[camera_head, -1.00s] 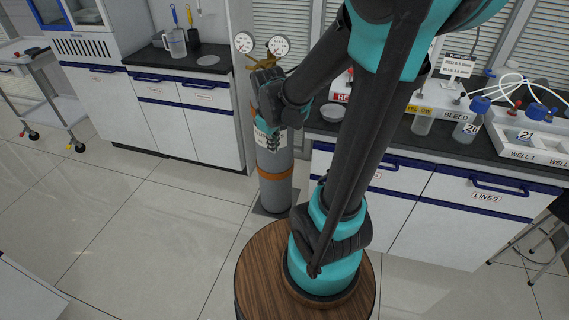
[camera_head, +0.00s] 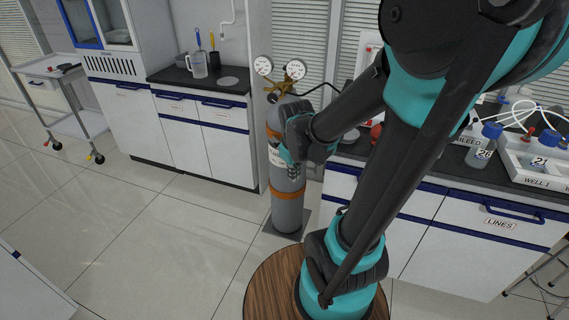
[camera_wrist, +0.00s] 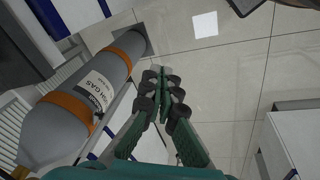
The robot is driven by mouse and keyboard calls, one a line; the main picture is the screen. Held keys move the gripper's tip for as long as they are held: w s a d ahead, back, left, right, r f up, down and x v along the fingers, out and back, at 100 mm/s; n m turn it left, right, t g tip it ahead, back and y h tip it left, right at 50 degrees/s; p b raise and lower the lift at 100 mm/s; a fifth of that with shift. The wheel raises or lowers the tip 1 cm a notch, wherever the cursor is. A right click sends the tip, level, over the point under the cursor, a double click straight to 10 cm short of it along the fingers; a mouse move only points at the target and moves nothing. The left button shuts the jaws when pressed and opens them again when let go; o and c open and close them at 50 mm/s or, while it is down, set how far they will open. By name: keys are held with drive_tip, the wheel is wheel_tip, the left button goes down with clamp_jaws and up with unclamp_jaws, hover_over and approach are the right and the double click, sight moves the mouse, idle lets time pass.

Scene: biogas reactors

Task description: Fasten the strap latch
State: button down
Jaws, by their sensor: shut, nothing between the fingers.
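A grey gas cylinder (camera_head: 287,212) stands upright with two orange straps around it. The lower strap (camera_head: 287,194) is in plain sight; the upper one (camera_head: 272,131) is partly hidden by my arm. In the wrist view the cylinder (camera_wrist: 55,130) lies along the left with both straps, one (camera_wrist: 69,107) near its top and one (camera_wrist: 123,56) near its foot. I cannot make out the strap latch in either view. My gripper (camera_head: 292,165) is in front of the cylinder's label in the head view. In the wrist view my gripper (camera_wrist: 162,80) is shut, empty, and right of the cylinder.
Two gauges (camera_head: 279,68) top the cylinder, which stands on a dark floor plate (camera_head: 285,234). A cabinet (camera_head: 210,140) is left of it and a drawer bench (camera_head: 470,230) right. A trolley (camera_head: 65,95) is far left. The tiled floor (camera_head: 140,230) in front is open.

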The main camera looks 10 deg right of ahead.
drive_tip(key=w+a+r+n+h, duration=0.15)
drive_tip(key=w+n, duration=0.25)
drive_tip(key=w, duration=0.4)
drive_tip(key=w+a+n+h, duration=0.3)
drive_tip(key=w+n, duration=0.2)
drive_tip(key=w, duration=0.4)
drive_tip(key=w+a+f+n+h, duration=0.3)
drive_tip(key=w+a+n, duration=0.4)
drive_tip(key=w+a, duration=0.2)
drive_tip(key=shift+w+a+f, duration=0.2)
drive_tip(key=shift+w+f, duration=0.05)
drive_tip(key=shift+w, duration=0.9)
drive_tip(key=d+r+x, duration=0.2)
drive_tip(key=x, duration=1.1)
drive_tip(key=shift+w, duration=0.35)
